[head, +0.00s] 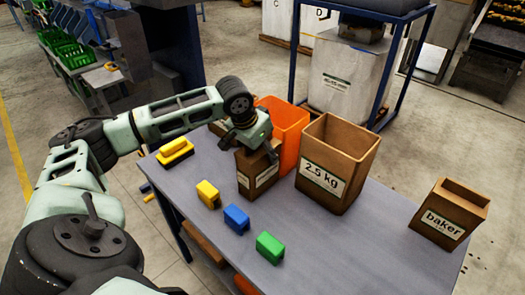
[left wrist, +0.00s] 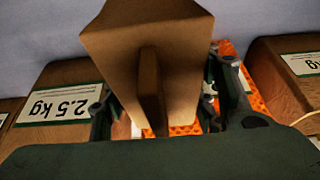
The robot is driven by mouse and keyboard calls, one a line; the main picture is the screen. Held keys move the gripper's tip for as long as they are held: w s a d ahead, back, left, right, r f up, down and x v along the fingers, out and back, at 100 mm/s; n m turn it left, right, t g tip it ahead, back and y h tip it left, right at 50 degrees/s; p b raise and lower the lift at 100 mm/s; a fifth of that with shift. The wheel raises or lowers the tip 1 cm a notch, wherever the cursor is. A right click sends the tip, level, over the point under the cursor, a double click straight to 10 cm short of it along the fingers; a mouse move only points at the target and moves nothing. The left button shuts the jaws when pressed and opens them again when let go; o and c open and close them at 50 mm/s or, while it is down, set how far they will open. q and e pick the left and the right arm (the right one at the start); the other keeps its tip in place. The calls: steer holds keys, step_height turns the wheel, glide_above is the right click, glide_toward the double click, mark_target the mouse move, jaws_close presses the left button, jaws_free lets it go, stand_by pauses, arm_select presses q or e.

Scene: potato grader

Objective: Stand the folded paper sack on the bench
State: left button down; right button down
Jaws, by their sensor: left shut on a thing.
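A brown paper sack (head: 257,178) with a pale label stands roughly upright at the bench (head: 330,235), in front of an orange bin. My left gripper (head: 262,148) is at its top and shut on it. In the left wrist view the sack (left wrist: 145,45) fills the middle, between the fingers of my left gripper (left wrist: 165,112). I cannot tell whether its base touches the bench. My right gripper is not in view.
An open "2.5 kg" sack (head: 338,160) and the orange bin (head: 290,125) stand close by. A "baker" sack (head: 450,212) is at the right. Yellow (head: 208,194), blue (head: 236,218) and green (head: 270,247) blocks and a brush (head: 176,151) lie left and front. The bench's right middle is clear.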

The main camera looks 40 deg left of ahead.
arm_select(q)
steer(key=c, duration=0.7)
jaws_free()
steer(key=shift+r, duration=0.15)
steer(key=v, duration=1.2)
steer(key=shift+s, duration=0.1)
